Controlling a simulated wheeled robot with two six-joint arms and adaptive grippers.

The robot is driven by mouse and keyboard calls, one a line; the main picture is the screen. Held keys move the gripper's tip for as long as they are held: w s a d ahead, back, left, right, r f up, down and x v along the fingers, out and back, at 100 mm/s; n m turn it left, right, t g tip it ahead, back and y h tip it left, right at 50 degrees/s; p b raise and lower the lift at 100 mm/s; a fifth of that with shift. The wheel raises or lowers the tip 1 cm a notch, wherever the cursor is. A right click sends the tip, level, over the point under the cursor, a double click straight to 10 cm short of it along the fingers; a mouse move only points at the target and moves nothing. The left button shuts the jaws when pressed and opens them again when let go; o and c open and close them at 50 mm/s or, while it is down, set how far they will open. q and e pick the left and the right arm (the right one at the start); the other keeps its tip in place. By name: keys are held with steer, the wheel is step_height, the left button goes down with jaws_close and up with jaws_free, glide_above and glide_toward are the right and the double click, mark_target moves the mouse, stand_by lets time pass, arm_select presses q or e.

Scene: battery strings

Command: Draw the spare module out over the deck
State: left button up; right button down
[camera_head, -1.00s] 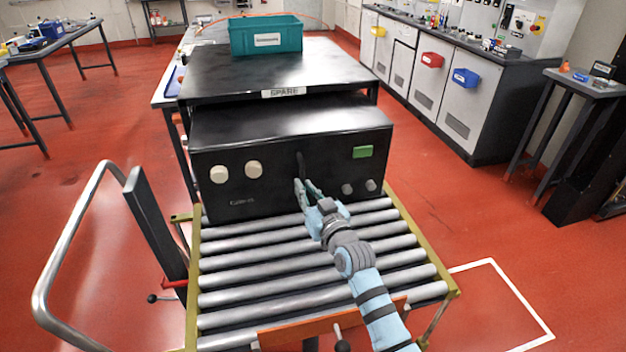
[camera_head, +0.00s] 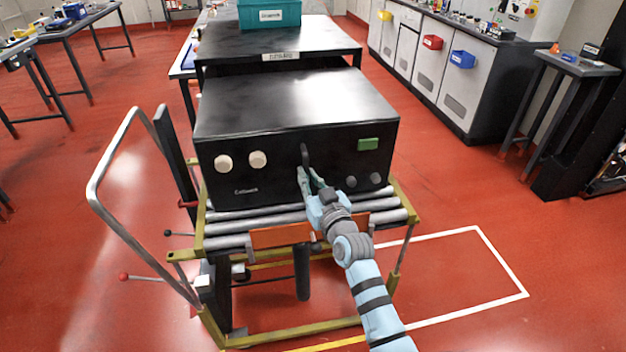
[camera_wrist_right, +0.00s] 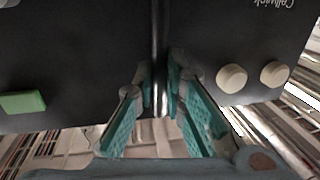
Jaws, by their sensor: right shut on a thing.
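The spare module (camera_head: 292,104) is a large black box with two cream knobs, two grey knobs and a green block on its front. It lies over the roller deck (camera_head: 235,225), covering most of it; only a few front rollers show. Its dark upright handle (camera_head: 305,153) is at the middle of the front face. My left gripper is out of view.
The deck belongs to a trolley with a bent metal push handle (camera_head: 95,170) at left. An orange bar (camera_head: 280,236) crosses its front. Red floor is clear around it.

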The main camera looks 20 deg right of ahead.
steer(key=shift+w+r, duration=0.15)
steer(key=shift+r, duration=0.3)
steer(key=c, duration=1.8)
jaws_free()
steer(key=shift+a, duration=0.15)
steer(key=shift+o, duration=0.7)
steer(key=shift+a+f, duration=0.1)
steer(key=shift+a, duration=0.1)
steer(key=s+d, duration=0.1)
steer(key=s, duration=1.1)
steer(key=shift+d, duration=0.2)
